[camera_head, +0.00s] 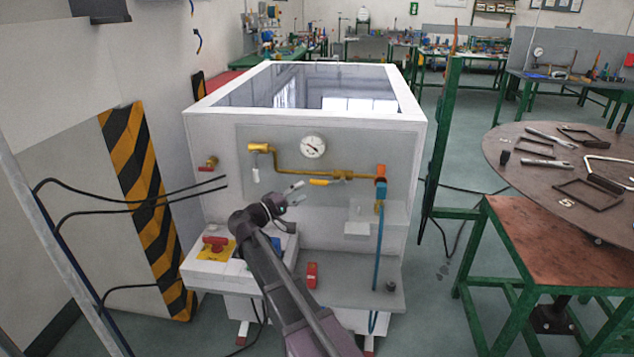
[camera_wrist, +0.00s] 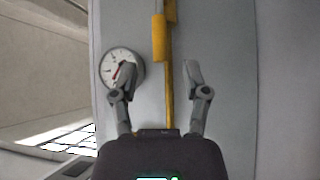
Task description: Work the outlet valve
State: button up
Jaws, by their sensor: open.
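A brass pipe (camera_head: 300,172) runs across the front panel of the white generator cabinet. A valve with a yellow lever (camera_head: 318,182) sits on its right part, the lever lying roughly along the pipe. In the wrist view, the yellow lever (camera_wrist: 158,38) is at the top, just beyond my fingertips. My gripper (camera_head: 295,192) is in front of the panel, left of the lever. Its fingers are open and empty in the wrist view (camera_wrist: 159,72), with the pipe (camera_wrist: 169,95) showing behind the gap. No label shows which valve is the outlet.
A round gauge (camera_head: 312,147) is above the pipe; in the wrist view the gauge (camera_wrist: 122,68) is partly behind the left finger. Another brass valve (camera_head: 259,148) is at the pipe's left end. A blue hose (camera_head: 379,245) hangs on the right. A ledge (camera_head: 350,287) juts out below.

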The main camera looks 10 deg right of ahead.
aim_at(318, 182)
jog(key=shift+p+x, duration=0.4)
jog(key=shift+x, duration=3.05)
grip_shut()
